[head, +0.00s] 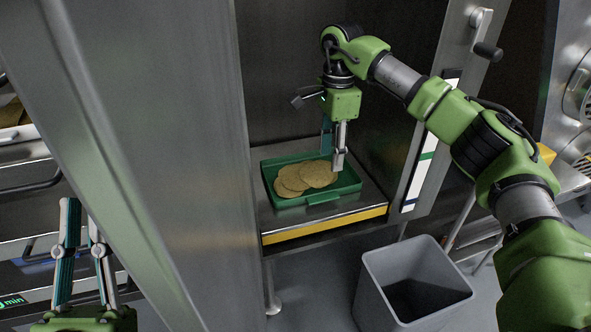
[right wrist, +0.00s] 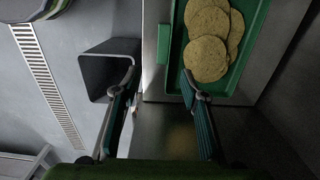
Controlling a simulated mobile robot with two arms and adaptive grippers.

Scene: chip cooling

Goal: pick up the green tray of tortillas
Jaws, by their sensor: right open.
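The green tray (head: 345,187) sits on a metal shelf inside an open steel cabinet. Several round tortillas (head: 305,178) lie overlapping in it. My right gripper (head: 333,155) points down over the tray's right side, empty. In the right wrist view, its fingers (right wrist: 158,75) are spread apart, with the tray (right wrist: 262,30) and tortillas (right wrist: 208,42) at the upper right. One fingertip overlaps the tray's edge there; I cannot tell whether it touches. The tray's near handle shows between and beyond the fingers. My left gripper (head: 82,225) is open and empty at the lower left, away from the tray.
A grey bin (head: 414,285) stands on the floor below the shelf, right of center; it also shows in the right wrist view (right wrist: 95,62). A yellow-edged shelf front (head: 325,224) lies before the tray. The steel cabinet panel (head: 175,160) separates my left gripper from the tray.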

